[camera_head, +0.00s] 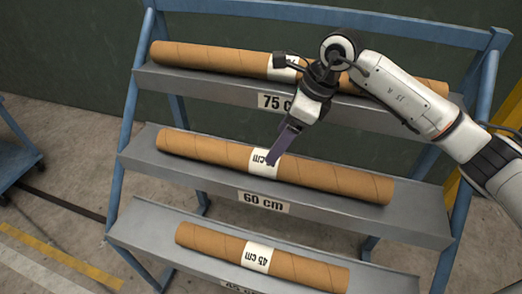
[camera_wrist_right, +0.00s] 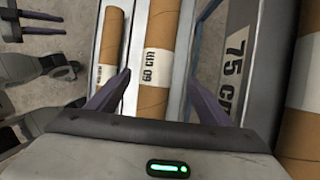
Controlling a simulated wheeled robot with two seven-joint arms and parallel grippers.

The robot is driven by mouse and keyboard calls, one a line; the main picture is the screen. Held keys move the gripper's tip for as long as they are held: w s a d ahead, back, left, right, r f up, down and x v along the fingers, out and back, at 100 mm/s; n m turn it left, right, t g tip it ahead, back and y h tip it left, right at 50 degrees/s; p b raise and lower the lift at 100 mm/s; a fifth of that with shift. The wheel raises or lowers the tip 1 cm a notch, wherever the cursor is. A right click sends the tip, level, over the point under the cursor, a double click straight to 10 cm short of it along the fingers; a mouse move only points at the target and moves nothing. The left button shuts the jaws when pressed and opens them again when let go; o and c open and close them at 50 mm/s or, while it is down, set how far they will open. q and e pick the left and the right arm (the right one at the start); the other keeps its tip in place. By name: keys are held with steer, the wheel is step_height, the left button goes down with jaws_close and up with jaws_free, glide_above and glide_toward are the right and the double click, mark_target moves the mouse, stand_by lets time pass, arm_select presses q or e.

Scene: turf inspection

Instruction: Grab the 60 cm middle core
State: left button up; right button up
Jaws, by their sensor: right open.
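The 60 cm core (camera_head: 340,178) is a brown cardboard tube with a white label, lying on the middle shelf (camera_head: 140,155) of a blue-framed rack. My right gripper (camera_head: 272,158) is open, its purple fingers over the core's label, covering part of it. In the right wrist view, the 60 cm core (camera_wrist_right: 160,28) shows between the open fingers of my right gripper (camera_wrist_right: 158,92). I cannot tell how far the fingertips are above the core. My left gripper does not show in the head view.
A longer core (camera_head: 210,58) lies on the top shelf, marked 75 cm, behind my right arm. A shorter core (camera_head: 210,240) labelled 45 cm lies on the bottom shelf. A blue cart (camera_head: 15,150) stands at the left edge.

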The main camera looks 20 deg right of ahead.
steer(key=x, duration=0.3)
steer(key=shift+s+a+f, duration=0.2)
steer(key=shift+s+f, duration=0.1)
steer(key=shift+f, duration=0.05)
steer(key=shift+p+x, duration=0.55)
steer(key=shift+x, duration=2.15)
steer(key=c, duration=1.4)
steer(key=shift+w+r, duration=0.15)
steer(key=shift+c, duration=1.1)
